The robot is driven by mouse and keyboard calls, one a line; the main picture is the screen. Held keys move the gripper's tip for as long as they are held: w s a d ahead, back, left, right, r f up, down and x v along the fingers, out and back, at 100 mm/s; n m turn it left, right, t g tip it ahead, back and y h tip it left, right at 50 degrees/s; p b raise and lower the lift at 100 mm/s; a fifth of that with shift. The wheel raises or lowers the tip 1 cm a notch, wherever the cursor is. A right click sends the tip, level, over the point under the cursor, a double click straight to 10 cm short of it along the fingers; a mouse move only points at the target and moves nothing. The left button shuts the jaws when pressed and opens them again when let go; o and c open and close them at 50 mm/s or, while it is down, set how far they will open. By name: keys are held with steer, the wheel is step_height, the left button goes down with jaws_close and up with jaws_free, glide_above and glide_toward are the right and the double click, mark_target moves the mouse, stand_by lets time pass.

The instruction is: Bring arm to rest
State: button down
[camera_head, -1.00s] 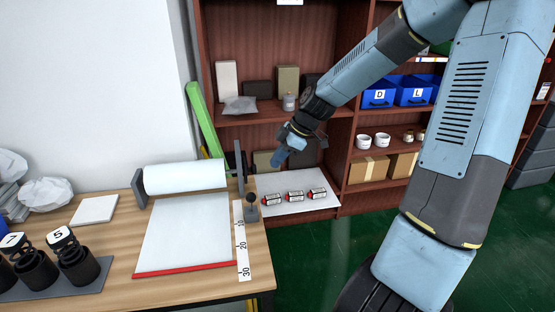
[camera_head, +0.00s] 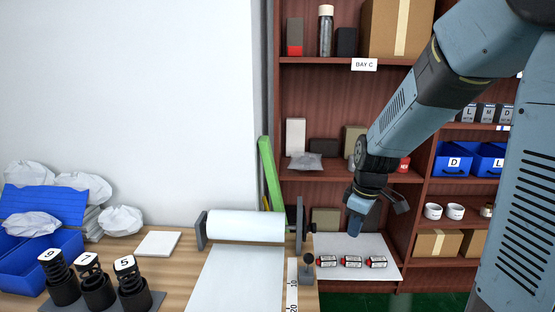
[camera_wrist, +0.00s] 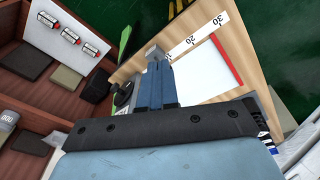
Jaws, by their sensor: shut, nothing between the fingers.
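My gripper (camera_head: 354,229) is at the end of my arm, in front of the shelf unit and above the white board with the small bottles. It is shut and empty. In the wrist view my gripper (camera_wrist: 155,55) shows as blue fingers pressed together, with the table's paper sheet and ruler beyond them. The arm is bent, reaching down from the upper right in the head view. Nothing is held, and no contact with the shelf or table can be seen.
A white board (camera_head: 340,245) holds three small red and white bottles (camera_head: 351,261). A paper roll (camera_head: 246,225) stands on the wooden table (camera_head: 187,266). The shelf unit (camera_head: 400,175) behind holds boxes and blue bins (camera_head: 453,160). Spring stands (camera_head: 97,290) are at left.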

steer(key=s+d+r+m+t, duration=0.2)
steer(key=s+r+m, duration=0.3)
steer(key=s+r, duration=0.2)
steer(key=s+d+r+m+t, duration=0.1)
steer(key=s+r+m+t, duration=0.1)
steer(key=s+r+m, duration=0.4)
steer(key=shift+s+d+r+h, duration=0.4)
steer(key=shift+s+r, duration=0.6)
steer(key=shift+s, duration=1.35)
